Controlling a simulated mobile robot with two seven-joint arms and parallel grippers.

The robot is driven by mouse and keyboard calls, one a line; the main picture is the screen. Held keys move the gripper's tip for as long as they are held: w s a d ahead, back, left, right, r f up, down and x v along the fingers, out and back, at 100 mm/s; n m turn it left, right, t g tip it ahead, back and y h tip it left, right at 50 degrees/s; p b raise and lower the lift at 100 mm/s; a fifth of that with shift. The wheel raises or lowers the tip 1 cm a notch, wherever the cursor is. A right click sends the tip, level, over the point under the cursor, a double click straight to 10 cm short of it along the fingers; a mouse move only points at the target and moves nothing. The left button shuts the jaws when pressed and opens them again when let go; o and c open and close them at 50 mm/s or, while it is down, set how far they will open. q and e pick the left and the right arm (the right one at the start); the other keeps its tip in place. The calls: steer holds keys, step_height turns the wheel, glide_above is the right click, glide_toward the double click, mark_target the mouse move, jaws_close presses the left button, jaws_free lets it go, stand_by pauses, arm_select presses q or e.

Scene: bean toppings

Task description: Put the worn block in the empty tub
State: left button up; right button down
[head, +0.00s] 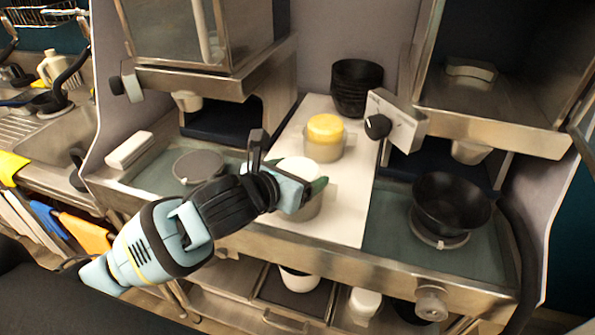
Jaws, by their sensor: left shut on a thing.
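My left gripper (289,172) reaches over the white board in the middle of the counter. It is shut on a white rounded piece (298,167), most likely the worn block, which is partly hidden by the fingers. A grey tub (308,209) stands just below the gripper, its rim and inside mostly hidden. I cannot tell whether the white piece is above the tub or partly inside it. Behind it, another grey tub (323,152) holds a yellow round block (325,127). My right gripper is not in view.
A stack of black bowls (357,88) stands at the back of the white board (349,208). A black bowl (449,207) sits under the right machine. A grey disc (198,166) lies at left. Steel machines overhang both sides. The board's front right is clear.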

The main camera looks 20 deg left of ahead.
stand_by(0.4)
arm_select(q)
steer(key=o, duration=1.1)
steer(key=shift+f, duration=0.1)
steer(key=shift+o, duration=0.2)
